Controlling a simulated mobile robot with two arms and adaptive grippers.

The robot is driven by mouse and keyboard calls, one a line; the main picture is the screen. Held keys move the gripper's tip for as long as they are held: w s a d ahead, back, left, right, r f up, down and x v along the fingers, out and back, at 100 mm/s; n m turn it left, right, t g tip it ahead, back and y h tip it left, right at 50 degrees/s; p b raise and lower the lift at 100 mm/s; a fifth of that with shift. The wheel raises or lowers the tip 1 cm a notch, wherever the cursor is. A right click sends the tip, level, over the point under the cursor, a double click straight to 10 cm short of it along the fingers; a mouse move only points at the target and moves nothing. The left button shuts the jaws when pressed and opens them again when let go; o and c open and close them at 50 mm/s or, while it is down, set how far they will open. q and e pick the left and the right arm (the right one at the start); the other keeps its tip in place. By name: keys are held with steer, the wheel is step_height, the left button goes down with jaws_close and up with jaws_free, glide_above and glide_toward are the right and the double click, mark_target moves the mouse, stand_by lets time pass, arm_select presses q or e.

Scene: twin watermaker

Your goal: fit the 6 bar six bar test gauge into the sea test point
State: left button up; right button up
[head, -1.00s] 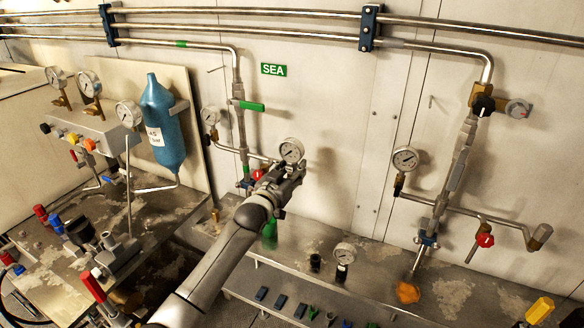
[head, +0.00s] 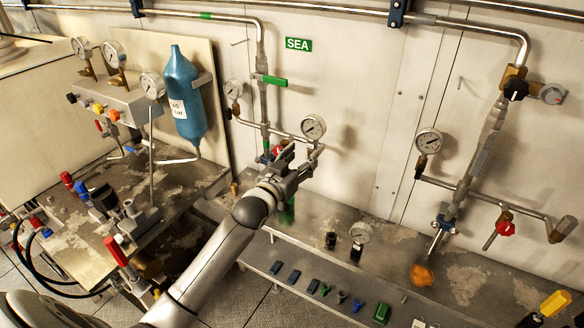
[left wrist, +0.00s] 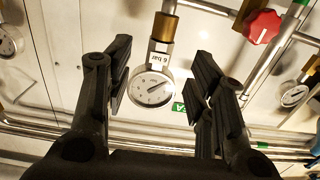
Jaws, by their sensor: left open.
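The 6 bar test gauge (head: 313,127) stands upright with its round dial facing out, at the right end of the branch pipe under the green SEA sign (head: 298,44). In the left wrist view the gauge (left wrist: 152,90) appears upside down, its "6 bar" tag and stem in line with a brass fitting (left wrist: 165,27), the sea test point. The stem looks joined to the fitting, but how deeply I cannot tell. My left gripper (head: 303,156) is open in front of the gauge. In the left wrist view its fingers (left wrist: 160,62) stand apart on either side, with visible gaps.
A red knob (left wrist: 262,25) and pipe are close beside the test point. Another gauge (head: 360,232) and a black cup-like part (head: 331,240) stand on the bench. A blue cylinder (head: 185,100) is at the left, a second pipe run with a gauge (head: 429,141) at the right.

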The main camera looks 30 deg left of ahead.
arm_select(q)
steer(key=s, duration=0.4)
steer(key=shift+s+a, duration=0.1)
steer(key=shift+s, duration=0.2)
steer(key=shift+f, duration=0.1)
step_height(320, 180, down, 22)
steer(key=s+g+b, duration=0.2)
steer(key=s+g, duration=0.1)
steer(key=g, duration=0.1)
steer(key=s+f+g, duration=0.2)
steer(key=s+f, duration=0.2)
steer(key=f, duration=0.4)
steer(key=s+d+f+g+y+b, duration=0.1)
steer(key=s+f, duration=0.3)
steer(key=f, duration=0.3)
steer(key=s+f+g, duration=0.2)
steer(key=s+f, duration=0.2)
steer(key=f, duration=0.4)
steer(key=s+d+f+g+b, duration=0.1)
steer(key=s+d+f+g, duration=0.1)
steer(key=s+f, duration=0.5)
steer(key=s+d+f+m+g, duration=0.1)
steer(key=s+f+g, duration=0.2)
steer(key=s, duration=1.5)
steer(key=s+d+f+m+g+b, duration=0.1)
steer(key=s+d+f+g, duration=0.1)
steer(key=s+f, duration=1)
steer(key=shift+s+d+g+b, duration=0.3)
steer(key=shift+s+g, duration=0.1)
steer(key=shift+s, duration=0.1)
